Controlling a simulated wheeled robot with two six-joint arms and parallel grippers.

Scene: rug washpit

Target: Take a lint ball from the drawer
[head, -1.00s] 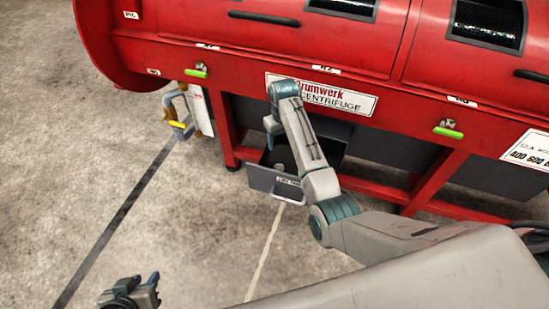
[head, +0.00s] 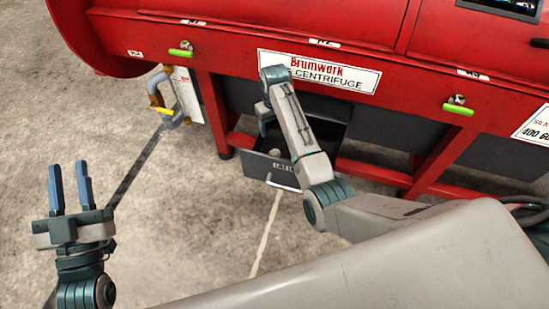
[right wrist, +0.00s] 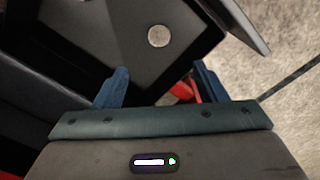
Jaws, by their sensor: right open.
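The drawer (head: 258,169) is pulled out under the red centrifuge, with a label and a pale handle on its dark front. In the right wrist view, a small round grey lint ball (right wrist: 158,36) lies on the dark floor of the drawer (right wrist: 105,25). My right gripper (right wrist: 161,84) is open and empty over the drawer, with the ball ahead of its fingertips and apart from them. In the head view, my right arm hides part of the drawer's inside. My left gripper (head: 70,172) is open and empty, well left of the drawer, with fingers pointing up in the picture.
The red centrifuge (head: 225,45) with its frame legs stands across the back. A hose with a yellow handle (head: 165,112) and a white tag hang left of the drawer. The concrete floor (head: 185,220) is clear in front.

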